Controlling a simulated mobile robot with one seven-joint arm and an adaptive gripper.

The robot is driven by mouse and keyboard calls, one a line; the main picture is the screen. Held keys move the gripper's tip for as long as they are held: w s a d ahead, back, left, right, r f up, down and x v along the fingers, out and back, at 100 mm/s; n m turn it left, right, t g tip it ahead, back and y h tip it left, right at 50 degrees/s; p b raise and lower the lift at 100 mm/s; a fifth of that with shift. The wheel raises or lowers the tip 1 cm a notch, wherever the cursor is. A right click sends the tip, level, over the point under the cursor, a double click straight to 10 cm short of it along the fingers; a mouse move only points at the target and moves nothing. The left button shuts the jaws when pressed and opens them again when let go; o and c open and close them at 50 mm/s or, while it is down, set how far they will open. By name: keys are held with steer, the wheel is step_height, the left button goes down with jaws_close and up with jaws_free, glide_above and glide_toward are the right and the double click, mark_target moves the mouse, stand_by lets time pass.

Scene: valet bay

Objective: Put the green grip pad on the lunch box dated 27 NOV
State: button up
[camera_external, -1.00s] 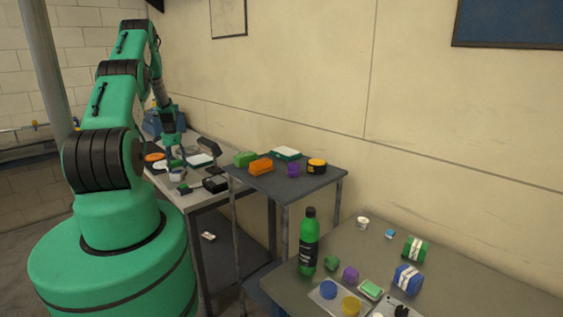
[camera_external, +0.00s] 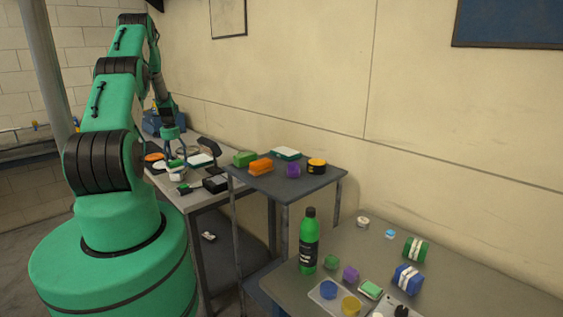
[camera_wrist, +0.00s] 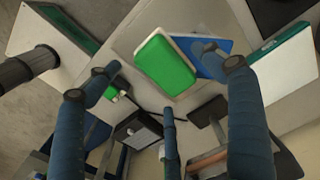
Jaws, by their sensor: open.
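My gripper (camera_wrist: 155,80) is open, its blue fingers spread apart with nothing between them. In the outside view my gripper (camera_external: 174,150) hangs over the far grey table. A green-topped, white-edged pad (camera_wrist: 165,65) lies beyond the fingers in the wrist view, beside a flat blue piece (camera_wrist: 205,58); it looks like the green grip pad, but I cannot be sure. White boxes with green edges, possibly lunch boxes, show at the upper left (camera_wrist: 50,35) and right (camera_wrist: 285,62). One white box (camera_external: 200,160) shows on the far table. No date is readable.
A raised dark stand (camera_external: 270,180) beside the table holds a green block, an orange block, a purple cup and a white-green box (camera_external: 287,153). The near table (camera_external: 460,290) carries a green bottle (camera_external: 309,240) and several small items. Dark items crowd below my fingers.

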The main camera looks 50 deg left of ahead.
mark_target(175, 162)
step_height(175, 162, up, 9)
steer(key=b, duration=0.1)
stand_by(0.4)
stand_by(0.5)
stand_by(0.4)
